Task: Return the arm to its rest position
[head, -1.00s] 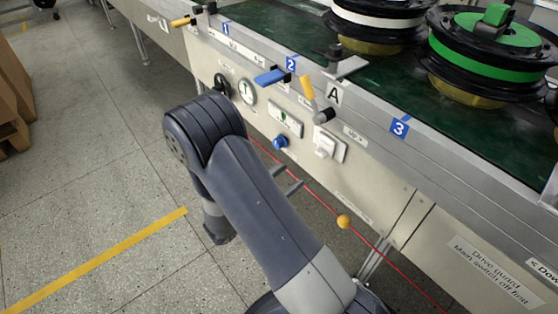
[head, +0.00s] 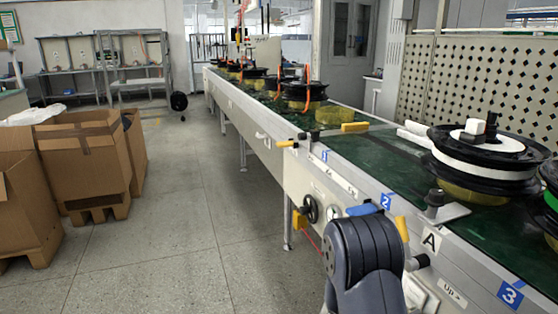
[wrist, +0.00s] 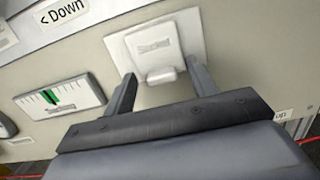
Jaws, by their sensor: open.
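My arm (head: 365,262) is folded up beside the conveyor's front panel, its dark joint showing at the bottom of the head view. My gripper (wrist: 160,68) shows in the wrist view, with its two fingers apart and nothing between them. The fingers point at a white switch plate (wrist: 150,42) with a small protruding tab on the panel. I cannot tell whether they touch it. In the head view the gripper is hidden.
A conveyor (head: 345,148) runs along the right, with hub motors such as the white-ringed one (head: 480,153). A blue lever (head: 362,209) and a yellow lever (head: 403,229) stick out near my arm. Cardboard boxes (head: 85,165) stand left; the floor (head: 180,230) between is clear.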

